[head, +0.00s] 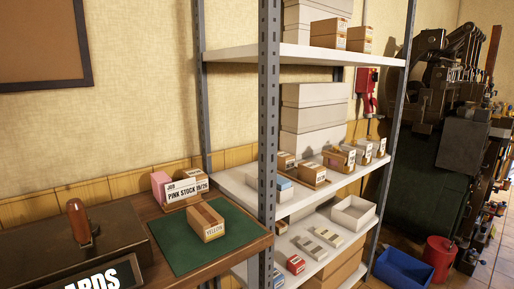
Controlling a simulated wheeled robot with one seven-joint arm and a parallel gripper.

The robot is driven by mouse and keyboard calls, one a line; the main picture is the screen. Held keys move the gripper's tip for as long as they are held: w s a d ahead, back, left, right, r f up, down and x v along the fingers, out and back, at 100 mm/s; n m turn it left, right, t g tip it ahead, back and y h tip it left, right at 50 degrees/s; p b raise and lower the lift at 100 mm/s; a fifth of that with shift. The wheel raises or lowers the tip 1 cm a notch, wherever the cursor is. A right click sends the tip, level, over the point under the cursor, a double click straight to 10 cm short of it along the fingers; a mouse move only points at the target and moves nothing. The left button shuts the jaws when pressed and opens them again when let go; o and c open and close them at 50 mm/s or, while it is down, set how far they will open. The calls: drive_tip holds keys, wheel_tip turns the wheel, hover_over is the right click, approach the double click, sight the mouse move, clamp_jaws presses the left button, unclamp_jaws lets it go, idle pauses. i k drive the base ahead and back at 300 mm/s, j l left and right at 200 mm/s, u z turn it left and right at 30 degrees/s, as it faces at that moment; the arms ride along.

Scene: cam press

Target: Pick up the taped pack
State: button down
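A small brown pack (207,222) with a darker strip across its top and a white label reading "YELLOW" sits on a green mat (180,257) on the wooden table at the lower left. It may be the taped pack, but I cannot tell for sure. Similar small brown packs with white labels stand on the middle shelf (235,181), and two more (328,32) stand on the top shelf. My gripper is not in view.
A dark box with a wooden handle (79,223) is at left. A metal shelf post (269,130) rises beside the table's right corner. A blue crate (402,269) is on the floor.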

sight(208, 224)
drive_tip(key=i+j+u, duration=0.1)
drive_tip(key=i+u, duration=0.45)
drive_tip(key=u, duration=0.15)
drive_tip(key=i+u, duration=0.4)
drive_tip(key=k+l, duration=0.05)
drive_tip(key=k, duration=0.05)
